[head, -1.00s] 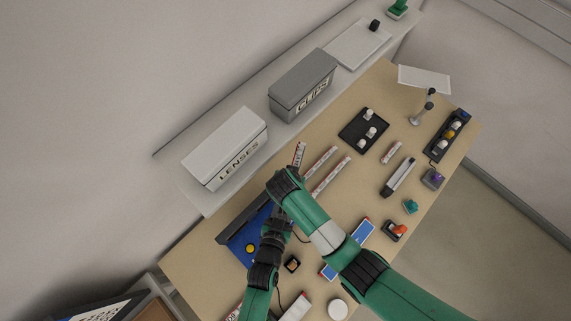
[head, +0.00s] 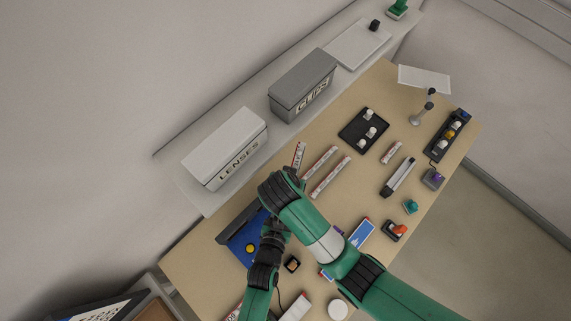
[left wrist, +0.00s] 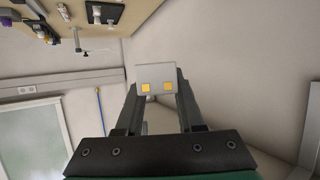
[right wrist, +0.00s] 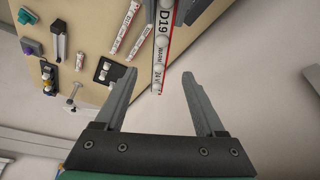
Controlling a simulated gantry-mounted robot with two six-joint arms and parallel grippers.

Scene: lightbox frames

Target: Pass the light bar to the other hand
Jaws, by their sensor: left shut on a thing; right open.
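The light bar (right wrist: 162,40) is a white strip with red edging, round lenses and a "D19 WARM 24V" label. In the left wrist view its grey end face with two orange contacts (left wrist: 157,78) sits between the fingers of my left gripper (left wrist: 157,95), which is shut on it. In the right wrist view the bar's end reaches between the fingertips of my right gripper (right wrist: 160,78), which is open with gaps on both sides. In the head view one end of a bar (head: 299,154) shows beyond my right wrist; my right arm hides the left fingers.
Other light bars (head: 330,177) lie on the table right of the grippers. A black tray (head: 352,134) with white pieces lies beyond them. A blue panel (head: 242,246) is at left. The LENSES box (head: 225,148) and CLIPS box (head: 302,82) stand on the rear shelf.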

